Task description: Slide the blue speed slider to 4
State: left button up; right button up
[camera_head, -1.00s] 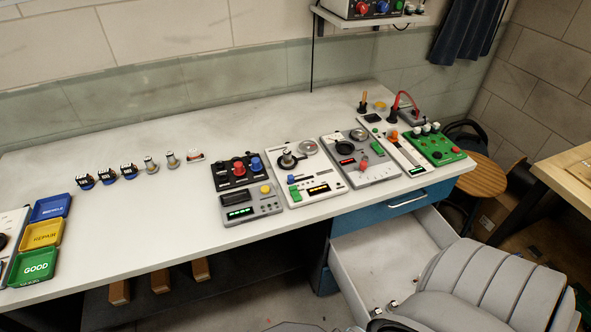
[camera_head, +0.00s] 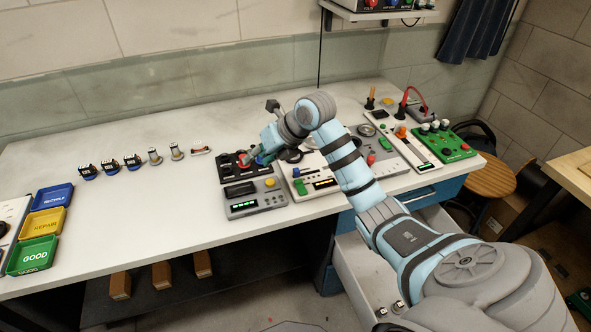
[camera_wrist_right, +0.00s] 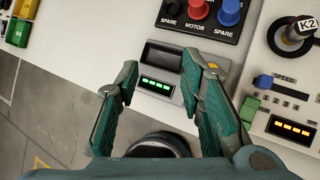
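The blue speed slider (camera_wrist_right: 263,81) shows at the right of the right wrist view, at the left end of its scale. The word SPEED and small scale numbers are beside it on the white panel (camera_wrist_right: 304,88). My right gripper (camera_wrist_right: 158,64) is open and empty. Its fingers are above the grey display unit (camera_wrist_right: 161,61), left of the slider and apart from it. In the head view my right gripper (camera_head: 262,152) is over the button panels, and my arm hides part of the white panel. My left gripper is in neither view.
A dark panel with red and blue knobs (camera_wrist_right: 229,12) is behind the display unit. A black K2 knob (camera_wrist_right: 292,33) stands behind the slider. A green button (camera_wrist_right: 249,108) is in front of it. The bench's left middle (camera_head: 130,225) is clear.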

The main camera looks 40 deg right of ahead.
aim_at(297, 170)
jog(key=s+d+r+m+g+h, duration=0.1)
jog(key=s+d+m+g+h, duration=0.3)
jog(key=d, duration=0.7)
jog(key=shift+n+t+h, duration=0.3)
jog(key=shift+n+t, duration=0.1)
jog(key=shift+n, duration=0.3)
jog(key=b+x, duration=0.3)
jog(key=x, duration=1)
jog(key=shift+a+f, duration=0.1)
jog(key=shift+f, duration=0.1)
jog(key=shift+c, duration=0.2)
grip_shut()
jog(key=shift+s, duration=0.1)
